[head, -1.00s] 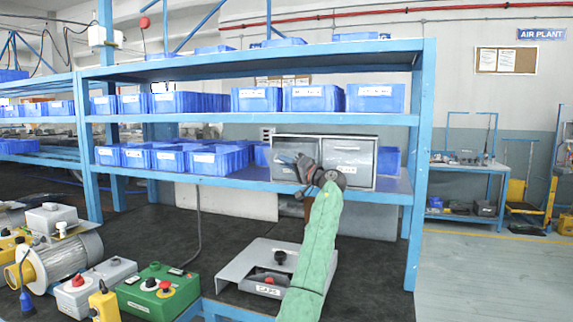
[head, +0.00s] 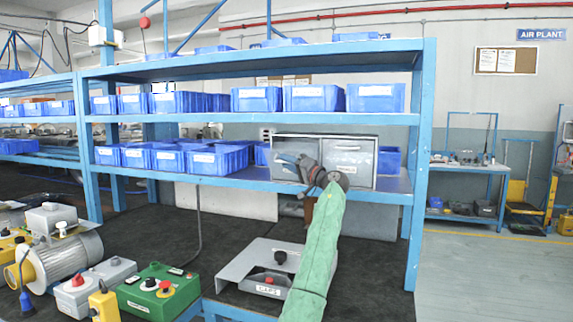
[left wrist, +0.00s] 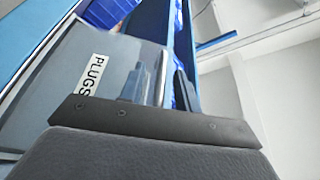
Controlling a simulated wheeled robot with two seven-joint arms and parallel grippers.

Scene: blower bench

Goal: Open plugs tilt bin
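A grey tilt bin unit with two bin fronts side by side stands on the middle blue shelf. Its right bin front (head: 350,158) shows a handle and looks shut. Its left bin front (head: 284,145) is partly hidden by my left gripper (head: 284,168), which is at its face. In the left wrist view a grey bin front (left wrist: 110,62) with a PLUGS label (left wrist: 94,74) is close up. The fingers of my left gripper (left wrist: 160,90) stand apart there, with a pale bar between them. Contact with it cannot be told. My right gripper is out of view.
Blue bins (head: 210,160) fill the shelf left of the unit, and more (head: 318,98) stand above. A shelf upright (head: 420,170) is close on the right. A grey CAPS fixture (head: 268,270) and a green control box (head: 158,290) sit below in front.

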